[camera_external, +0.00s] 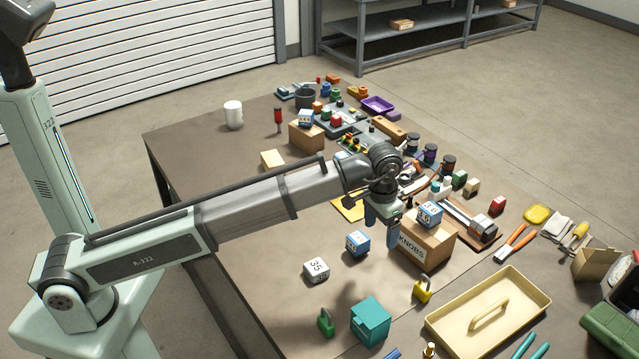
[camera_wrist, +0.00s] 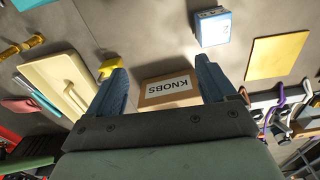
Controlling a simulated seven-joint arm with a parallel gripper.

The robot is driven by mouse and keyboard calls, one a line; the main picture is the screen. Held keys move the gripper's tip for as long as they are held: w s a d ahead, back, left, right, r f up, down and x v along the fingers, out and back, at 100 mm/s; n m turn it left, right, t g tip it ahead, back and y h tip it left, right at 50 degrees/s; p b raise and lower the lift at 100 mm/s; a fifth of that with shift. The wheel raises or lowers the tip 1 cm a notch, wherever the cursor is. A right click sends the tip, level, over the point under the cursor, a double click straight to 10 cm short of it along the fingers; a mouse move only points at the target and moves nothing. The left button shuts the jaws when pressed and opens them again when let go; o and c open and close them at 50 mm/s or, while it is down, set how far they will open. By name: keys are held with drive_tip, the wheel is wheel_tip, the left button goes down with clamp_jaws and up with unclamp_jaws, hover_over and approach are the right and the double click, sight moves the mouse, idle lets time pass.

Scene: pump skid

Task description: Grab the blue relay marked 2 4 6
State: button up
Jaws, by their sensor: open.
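Three blue-and-white relay blocks are in the external view. One relay (camera_external: 357,243) lies on the table left of my gripper; it also shows in the wrist view (camera_wrist: 212,27), where a mark like a 2 is visible. A second relay (camera_external: 429,214) sits on the cardboard KNOBS box (camera_external: 424,243), just right of my gripper. A third relay (camera_external: 306,118) sits on another cardboard box further back. I cannot read 2 4 6 fully on any. My gripper (camera_external: 382,230) points down, open and empty, beside the KNOBS box; its fingers frame the box's label in the wrist view (camera_wrist: 160,62).
A white block marked 35 (camera_external: 316,269), a yellow padlock (camera_external: 422,289), a teal box (camera_external: 370,321) and a green padlock (camera_external: 326,322) stand nearby. A cream tray (camera_external: 531,290) is at the right. Cluttered tools and parts fill the back. The table's left part is mostly clear.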

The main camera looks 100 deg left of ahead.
drive_tip(key=r, duration=0.1)
hover_over(358, 238)
drive_tip(key=w, duration=0.1)
drive_tip(key=shift+n+g, duration=0.3)
drive_tip(key=shift+n, duration=0.1)
drive_tip(key=f, duration=0.8)
drive_tip(key=shift+s+a+f, duration=0.15)
drive_tip(key=shift+a+f, duration=0.1)
drive_tip(key=shift+a, duration=0.15)
drive_tip(key=shift+s+d+f, duration=0.15)
drive_tip(key=shift+s+f, duration=0.05)
drive_tip(key=shift+f, duration=0.8)
drive_tip(key=shift+s+d+f, duration=0.15)
drive_tip(key=shift+f, duration=1.5)
drive_tip(key=shift+c, duration=0.5)
drive_tip(key=c, duration=1)
